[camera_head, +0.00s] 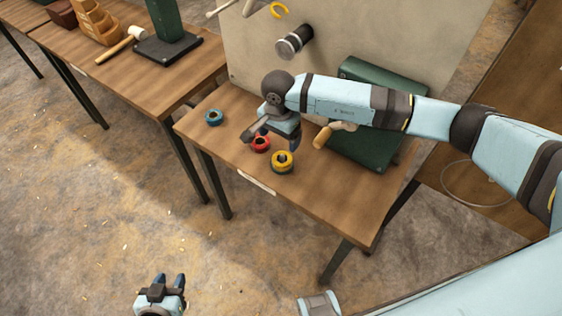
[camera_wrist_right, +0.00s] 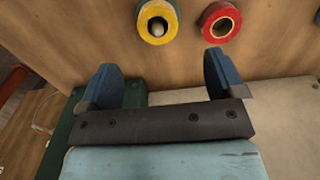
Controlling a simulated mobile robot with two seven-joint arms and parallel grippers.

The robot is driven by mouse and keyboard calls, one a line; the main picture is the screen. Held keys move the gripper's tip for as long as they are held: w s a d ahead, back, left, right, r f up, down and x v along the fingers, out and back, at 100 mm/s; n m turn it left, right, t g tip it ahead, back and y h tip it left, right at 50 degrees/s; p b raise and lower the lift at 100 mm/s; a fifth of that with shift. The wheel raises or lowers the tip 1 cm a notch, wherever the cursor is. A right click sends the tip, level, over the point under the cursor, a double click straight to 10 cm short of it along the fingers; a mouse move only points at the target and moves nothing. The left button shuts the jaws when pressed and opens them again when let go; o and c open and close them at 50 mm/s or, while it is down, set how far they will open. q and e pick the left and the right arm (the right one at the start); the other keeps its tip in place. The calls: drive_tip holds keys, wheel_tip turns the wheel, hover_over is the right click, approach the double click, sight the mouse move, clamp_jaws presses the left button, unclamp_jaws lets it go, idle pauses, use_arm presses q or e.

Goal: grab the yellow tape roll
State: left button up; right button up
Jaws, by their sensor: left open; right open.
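The yellow tape roll (camera_head: 283,168) lies flat on the wooden workbench (camera_head: 330,205), near its front edge. My right gripper (camera_head: 272,138) is open above the bench, just behind the roll and apart from it. In the right wrist view the yellow roll (camera_wrist_right: 157,39) lies beyond the gap between the two open blue fingers (camera_wrist_right: 160,75), and nothing is between them. A small pale round thing shows in the roll's hole. My left gripper (camera_head: 169,280) is open and empty, over the floor at the bottom left.
A red tape roll (camera_head: 261,149) lies beside the yellow one, also in the wrist view (camera_wrist_right: 221,38). A blue roll (camera_head: 213,122) lies further left. A wooden-handled tool (camera_head: 322,137) and a green case (camera_head: 365,150) are to the right. A pale board (camera_head: 350,35) stands behind.

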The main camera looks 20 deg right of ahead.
sight(281, 156)
wheel_tip(281, 156, down, 5)
drive_tip(key=shift+w+b, duration=0.1)
drive_tip(key=shift+b, duration=0.7)
drive_tip(key=f+b, duration=0.1)
drive_tip(key=f, duration=0.4)
drive_tip(key=shift+s+d+f+b, duration=0.15)
drive_tip(key=shift+s+d+b, duration=0.05)
drive_tip(key=shift+b, duration=0.2)
use_arm(q)
drive_tip(key=f, duration=0.3)
drive_tip(key=shift+w+f, duration=0.25)
use_arm(e)
drive_tip(key=c, duration=1.1)
